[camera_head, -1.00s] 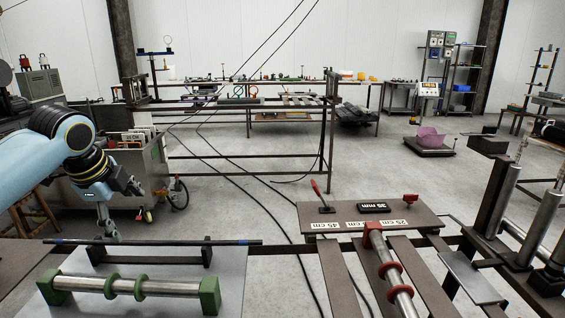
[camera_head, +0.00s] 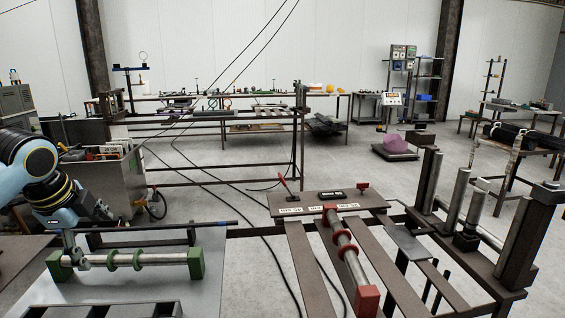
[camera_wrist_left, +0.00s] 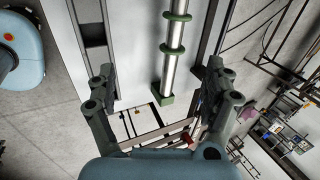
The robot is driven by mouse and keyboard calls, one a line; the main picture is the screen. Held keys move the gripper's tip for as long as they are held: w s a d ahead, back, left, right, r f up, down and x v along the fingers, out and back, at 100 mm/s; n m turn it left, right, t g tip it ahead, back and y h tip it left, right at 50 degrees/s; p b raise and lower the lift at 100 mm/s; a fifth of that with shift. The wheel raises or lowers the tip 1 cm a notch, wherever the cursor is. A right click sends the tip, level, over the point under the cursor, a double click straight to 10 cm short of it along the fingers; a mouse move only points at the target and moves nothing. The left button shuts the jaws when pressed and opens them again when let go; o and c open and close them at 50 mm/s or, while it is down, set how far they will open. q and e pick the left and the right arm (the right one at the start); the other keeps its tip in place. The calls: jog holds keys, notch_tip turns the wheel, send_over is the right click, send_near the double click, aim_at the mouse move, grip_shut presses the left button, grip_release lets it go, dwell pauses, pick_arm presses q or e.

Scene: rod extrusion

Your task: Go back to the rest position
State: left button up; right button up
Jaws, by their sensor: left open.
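My left gripper (camera_head: 75,257) hangs fingers down near the left end of a steel rod (camera_head: 152,260) with green end blocks and green rings, on the pale table at the lower left. In the left wrist view the gripper (camera_wrist_left: 160,70) has its two fingers wide apart. Nothing is held between them. The rod (camera_wrist_left: 172,60) shows beyond the fingers, its near green block between them in the picture. I cannot tell the gap between gripper and rod. My right gripper is in neither view.
A dark bar (camera_head: 205,225) runs behind the green-ended rod. A red-ended rod (camera_head: 352,264) lies on the brown slatted frame to its right. Upright steel cylinders (camera_head: 478,207) stand at the right. A grey wheeled cart (camera_head: 118,185) is behind my left arm. Black cables cross the floor.

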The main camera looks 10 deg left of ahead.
pick_arm(q)
jog(key=s+d+f+n, duration=0.5)
jog(key=s+d+f, duration=0.2)
jog(key=s+d, duration=0.4)
jog(key=s+d+r+n+g, duration=0.1)
jog(key=s+d+n, duration=0.25)
jog(key=s, duration=0.35)
jog(key=s+d+r+n, duration=0.1)
jog(key=s+d+n, duration=0.2)
jog(key=s+n, duration=0.35)
jog(key=s+a+f+m+g+b, duration=0.2)
jog(key=f+b, duration=0.8)
jog(key=f, duration=2.5)
jog(key=s+a+f+b, duration=0.1)
jog(key=s+f+b, duration=0.3)
jog(key=s+f, duration=0.5)
jog(key=s+a+f+b, duration=0.1)
jog(key=s+f+b, duration=0.3)
jog(key=s+f, duration=0.6)
notch_tip(320, 180, down, 7)
jog(key=shift+f+n+g+h+b, duration=0.15)
jog(key=shift+n+g+h+b, duration=0.2)
jog(key=shift+n+g+h, duration=0.05)
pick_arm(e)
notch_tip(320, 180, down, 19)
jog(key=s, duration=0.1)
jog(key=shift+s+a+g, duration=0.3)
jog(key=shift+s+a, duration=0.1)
